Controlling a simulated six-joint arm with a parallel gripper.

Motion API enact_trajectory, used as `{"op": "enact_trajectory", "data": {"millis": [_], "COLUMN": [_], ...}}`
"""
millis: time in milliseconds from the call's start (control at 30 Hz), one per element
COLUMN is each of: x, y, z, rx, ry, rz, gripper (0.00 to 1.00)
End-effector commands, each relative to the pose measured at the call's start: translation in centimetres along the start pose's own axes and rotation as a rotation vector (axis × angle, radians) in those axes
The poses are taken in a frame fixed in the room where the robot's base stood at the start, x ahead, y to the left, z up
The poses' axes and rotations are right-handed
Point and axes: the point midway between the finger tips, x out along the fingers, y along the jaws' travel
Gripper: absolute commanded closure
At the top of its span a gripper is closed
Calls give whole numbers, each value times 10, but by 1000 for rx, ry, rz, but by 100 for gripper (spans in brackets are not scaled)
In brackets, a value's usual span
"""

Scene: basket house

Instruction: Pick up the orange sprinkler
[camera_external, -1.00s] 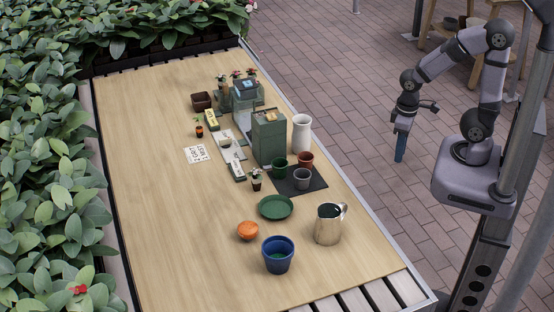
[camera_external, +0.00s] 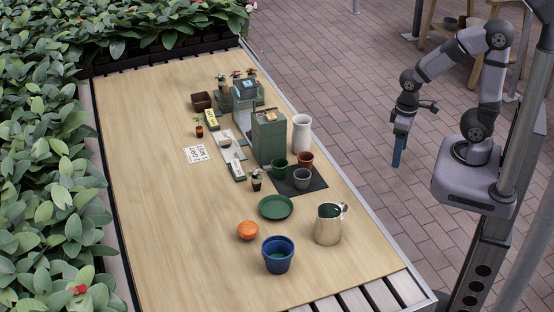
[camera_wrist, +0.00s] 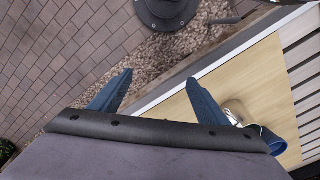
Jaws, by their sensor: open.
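A small rounded orange object (camera_external: 247,230), which looks like the orange sprinkler, lies on the wooden table toward its near end. It sits between the green plate and the blue pot. My gripper (camera_external: 398,158) hangs off the right side of the table, over the brick paving, well apart from the orange object. In the wrist view my gripper (camera_wrist: 155,92) shows two blue fingers spread apart with nothing between them. The orange object does not show in the wrist view.
A blue pot (camera_external: 278,262), a metal pitcher (camera_external: 327,232) and a green plate (camera_external: 275,214) stand around the orange object. Small pots, a white vase (camera_external: 301,134) and a green box (camera_external: 268,146) stand farther back. The table's left side is clear.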

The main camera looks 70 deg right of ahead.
Motion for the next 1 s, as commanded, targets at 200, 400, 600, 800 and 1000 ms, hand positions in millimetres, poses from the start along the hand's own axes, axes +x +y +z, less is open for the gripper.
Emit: {"op": "enact_trajectory", "data": {"millis": [200,400,600,800,1000], "x": [13,34,52,63,66], "y": [-5,-43,-140,-253,-325], "z": [-52,-169,-283,-334,-339], "rx": [-55,-193,-384,-551,-648], "ry": [110,382,714,973,1110], "rz": [23,28,-74,-262,-421], "gripper": [31,31,31,31,31]}}
